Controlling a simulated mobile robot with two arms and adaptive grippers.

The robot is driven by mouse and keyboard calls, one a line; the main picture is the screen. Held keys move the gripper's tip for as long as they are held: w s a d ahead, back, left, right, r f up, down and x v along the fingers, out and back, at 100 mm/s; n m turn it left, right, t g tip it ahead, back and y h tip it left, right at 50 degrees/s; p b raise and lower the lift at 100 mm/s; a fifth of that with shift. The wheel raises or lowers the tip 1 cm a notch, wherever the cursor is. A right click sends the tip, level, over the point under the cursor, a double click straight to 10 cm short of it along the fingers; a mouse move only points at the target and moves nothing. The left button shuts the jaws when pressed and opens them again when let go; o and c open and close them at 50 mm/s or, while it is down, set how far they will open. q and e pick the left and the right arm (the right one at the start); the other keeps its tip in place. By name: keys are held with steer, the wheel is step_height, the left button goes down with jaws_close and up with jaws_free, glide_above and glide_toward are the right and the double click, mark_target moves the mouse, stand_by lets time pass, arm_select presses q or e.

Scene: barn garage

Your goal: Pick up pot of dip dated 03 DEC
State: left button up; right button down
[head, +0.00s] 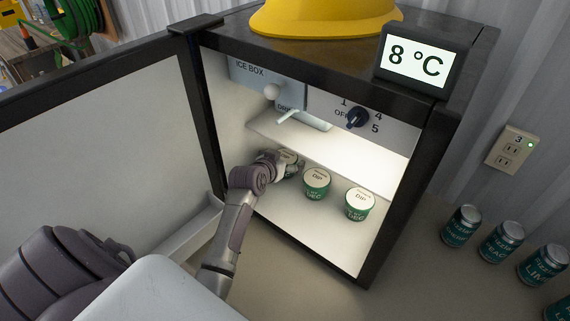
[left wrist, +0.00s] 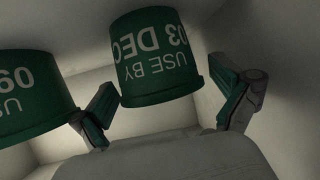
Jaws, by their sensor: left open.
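The green pot of dip (left wrist: 155,58) printed "USE BY 03 DEC", upside down in the left wrist view, sits between the two fingers of my open left gripper (left wrist: 165,78). In the head view, my left gripper (head: 288,168) reaches into the small fridge at the leftmost pot (head: 288,155), which it partly covers. Two more green dip pots with pale lids stand to the right, a middle one (head: 316,183) and a right one (head: 359,203). In the left wrist view a neighbouring pot (left wrist: 32,95) shows "09". My right gripper is out of view.
The fridge (head: 385,240) stands open, its door (head: 100,125) swung left. A shelf and ice box (head: 262,77) are above the pots. A yellow hard hat (head: 325,18) and an 8 °C display (head: 414,60) sit on top. Several cans (head: 462,226) stand to the right.

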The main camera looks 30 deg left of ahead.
arm_select(q)
steer(key=c, duration=1.2)
steer(key=shift+r, duration=0.1)
steer(key=shift+r, duration=0.1)
steer(key=shift+c, duration=0.2)
